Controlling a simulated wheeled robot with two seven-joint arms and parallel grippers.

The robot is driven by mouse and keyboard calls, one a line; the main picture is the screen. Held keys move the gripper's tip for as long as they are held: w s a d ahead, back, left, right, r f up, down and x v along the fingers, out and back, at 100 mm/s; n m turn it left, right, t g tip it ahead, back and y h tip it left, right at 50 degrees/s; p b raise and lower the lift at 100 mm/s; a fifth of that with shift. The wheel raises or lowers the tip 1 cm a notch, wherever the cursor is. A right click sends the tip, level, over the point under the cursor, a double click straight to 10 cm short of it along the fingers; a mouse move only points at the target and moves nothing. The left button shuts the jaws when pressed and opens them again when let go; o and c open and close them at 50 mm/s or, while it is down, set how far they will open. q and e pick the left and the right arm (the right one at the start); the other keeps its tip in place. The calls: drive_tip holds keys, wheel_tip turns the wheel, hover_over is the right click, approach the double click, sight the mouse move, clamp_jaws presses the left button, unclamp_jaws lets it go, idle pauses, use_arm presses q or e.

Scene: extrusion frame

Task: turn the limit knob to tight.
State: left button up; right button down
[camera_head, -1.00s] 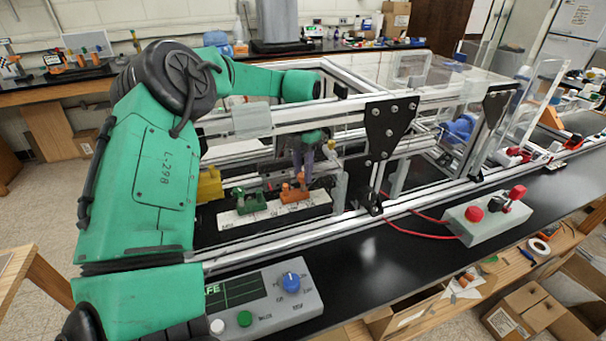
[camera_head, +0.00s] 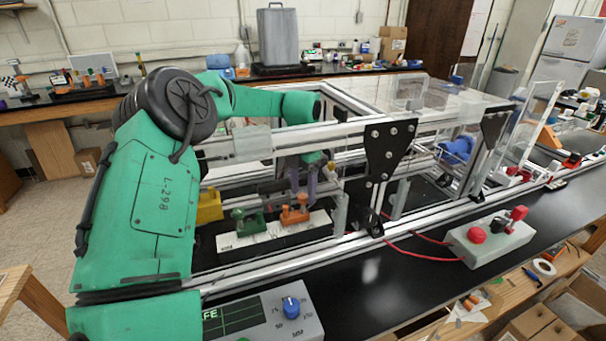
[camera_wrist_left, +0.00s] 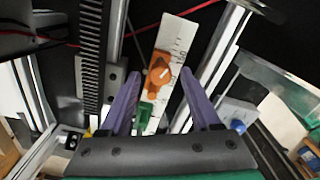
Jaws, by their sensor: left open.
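An orange piece (camera_head: 295,210) with a round, white-marked knob sits on a white scale strip (camera_head: 318,226) inside the frame. It also shows in the left wrist view (camera_wrist_left: 160,74), with a green piece (camera_head: 249,222) beside it. A blue knob (camera_head: 291,307) stands on a grey panel box (camera_head: 308,326) at the front. Its printed labels are too small to read surely, and I cannot tell which knob is called the limit knob. My left gripper (camera_wrist_left: 160,76) is open and empty, its purple fingers spread around the view of the orange piece. My right gripper is out of view.
Metal extrusion rails (camera_head: 330,242) and a black corner plate (camera_head: 388,145) surround the left gripper's space. A grey box with a red button (camera_head: 476,235) stands at the right, with red cables. The black bench top (camera_head: 378,290) between the two boxes is clear.

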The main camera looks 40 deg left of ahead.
use_arm(q)
wheel_tip(320, 180, up, 14)
idle(0.4)
wheel_tip(320, 180, down, 15)
drive_tip(key=n+p, duration=0.5)
drive_tip(key=n, duration=0.7)
drive_tip(key=shift+r, duration=0.2)
clamp_jaws()
